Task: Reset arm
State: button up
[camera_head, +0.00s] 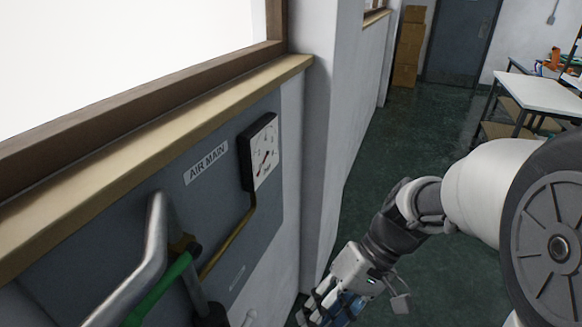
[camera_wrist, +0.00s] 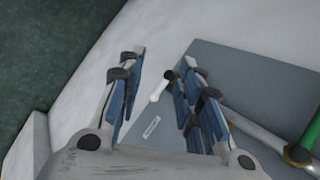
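My gripper (camera_head: 328,308) hangs low beside the wall, at the bottom of the head view, with its tips near the picture's lower edge. In the wrist view my gripper (camera_wrist: 163,70) shows two blue-padded fingers spread apart, with nothing held between them. A small white lever-like part with a dark end (camera_wrist: 160,88) shows beyond the gap between the fingers; I cannot tell its distance. My arm reaches in from the right of the head view, clear of the wall panel.
A grey wall panel (camera_head: 225,190) carries an "AIR MAIN" label (camera_head: 206,163), a gauge (camera_head: 262,152), pipes and a green handle (camera_head: 162,290). A window ledge (camera_head: 150,145) runs above it. A white table (camera_head: 545,95) and stacked boxes (camera_head: 409,50) stand farther back. Green floor (camera_head: 400,125) between is open.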

jog(key=s+d+r+m+t+h, duration=0.2)
jog(key=s+d+r+t+h, duration=0.4)
jog(key=s+d+r+t, duration=0.1)
jog(key=shift+d+r+t+h, duration=0.3)
jog(key=shift+d+r+t, duration=0.25)
jog(key=shift+d, duration=0.3)
jog(key=shift+a+f, duration=0.1)
jog(key=shift+f, duration=0.05)
